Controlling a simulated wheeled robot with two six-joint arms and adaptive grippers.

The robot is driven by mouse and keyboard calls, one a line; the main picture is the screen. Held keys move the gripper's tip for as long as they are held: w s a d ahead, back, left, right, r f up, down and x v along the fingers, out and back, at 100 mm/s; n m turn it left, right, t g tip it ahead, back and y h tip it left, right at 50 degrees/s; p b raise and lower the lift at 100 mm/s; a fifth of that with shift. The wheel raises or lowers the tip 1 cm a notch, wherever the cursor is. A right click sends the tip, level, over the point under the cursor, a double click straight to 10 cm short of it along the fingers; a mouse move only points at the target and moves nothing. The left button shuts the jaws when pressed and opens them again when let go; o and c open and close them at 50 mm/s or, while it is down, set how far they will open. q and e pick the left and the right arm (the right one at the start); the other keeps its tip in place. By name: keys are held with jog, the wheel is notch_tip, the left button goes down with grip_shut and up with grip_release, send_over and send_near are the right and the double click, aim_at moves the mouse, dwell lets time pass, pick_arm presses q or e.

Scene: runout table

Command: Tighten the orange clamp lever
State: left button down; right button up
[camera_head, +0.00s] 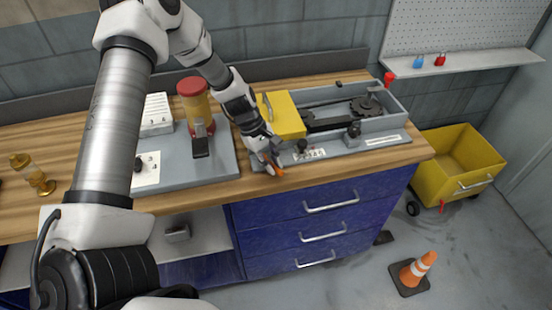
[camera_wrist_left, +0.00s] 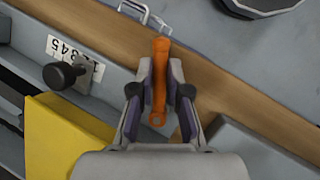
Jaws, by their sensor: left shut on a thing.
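The orange clamp lever (camera_wrist_left: 160,85) lies lengthwise between the fingers of my left gripper (camera_wrist_left: 161,92) in the left wrist view. Its far end sticks out past the fingertips and its near end shows a round eye. In the head view a bit of the orange lever (camera_head: 280,172) shows at the tip of my left gripper (camera_head: 272,164), by the front edge of the grey machine base (camera_head: 350,148). The gripper is shut on the lever. The lever's pivot is hidden, so I cannot tell its exact turn. My right gripper is not in view.
A yellow block (camera_head: 284,115) sits on the machine next to my gripper. A black knob (camera_wrist_left: 62,75) and number plate (camera_wrist_left: 75,58) are close by. A grey plate with a red-topped jar (camera_head: 195,100) stands left. Blue drawers (camera_head: 310,225) are below the wooden edge.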

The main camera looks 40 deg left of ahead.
pick_arm(q)
jog(key=m, duration=0.1)
jog(key=s+m+g, duration=0.1)
jog(key=shift+s+a+m, duration=0.1)
jog(key=shift+a+m, duration=0.2)
jog(key=shift+m, duration=0.1)
jog(key=m, duration=0.1)
jog(key=s+m+g, duration=0.1)
jog(key=shift+a+m, duration=0.4)
jog(key=m, duration=0.1)
jog(key=a+m+g+y, duration=0.1)
jog(key=m, duration=0.1)
jog(key=shift+s+a+g, duration=0.15)
jog(key=shift+s+g, duration=0.15)
jog(key=shift+s, duration=0.1)
jog(key=shift+s+a+m+g+y, duration=0.15)
jog(key=shift+a+m+g+y, duration=0.2)
jog(key=shift+m, duration=0.85)
jog(key=c, duration=1.1)
grip_release()
jog(key=shift+a, duration=0.1)
jog(key=shift+c, duration=0.2)
jog(key=shift+a+f, duration=0.1)
jog(key=shift+a, duration=0.05)
